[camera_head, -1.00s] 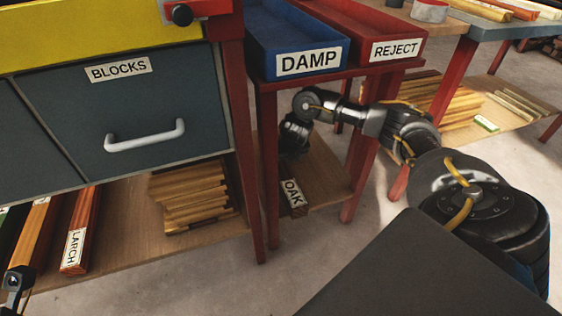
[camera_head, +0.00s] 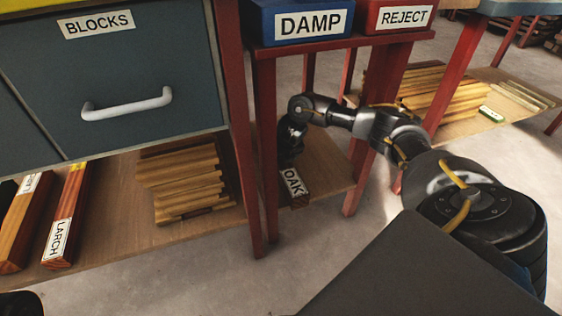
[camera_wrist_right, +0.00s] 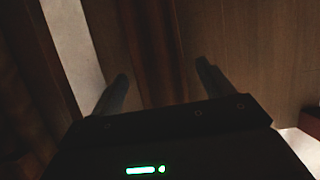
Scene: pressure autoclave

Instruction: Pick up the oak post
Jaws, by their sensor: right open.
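The oak post (camera_head: 299,196) lies on the low shelf under the DAMP and REJECT trays, its white OAK label facing me. Its rear part is hidden behind my right gripper (camera_head: 290,155), which reaches in beside the red leg, just above and behind the label. In the right wrist view, the two fingers (camera_wrist_right: 162,75) are spread apart. A dark brown strip, apparently the oak post (camera_wrist_right: 158,50), runs between them; the view is too dark to tell whether they touch it.
Red legs (camera_head: 265,150) frame the low shelf (camera_head: 328,180). The blue DAMP tray (camera_head: 262,28) and red REJECT tray (camera_head: 420,26) stand above. At left are the BLOCKS drawer (camera_head: 100,75), a LARCH post (camera_head: 68,205) and stacked wood (camera_head: 185,185). Open floor lies in front.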

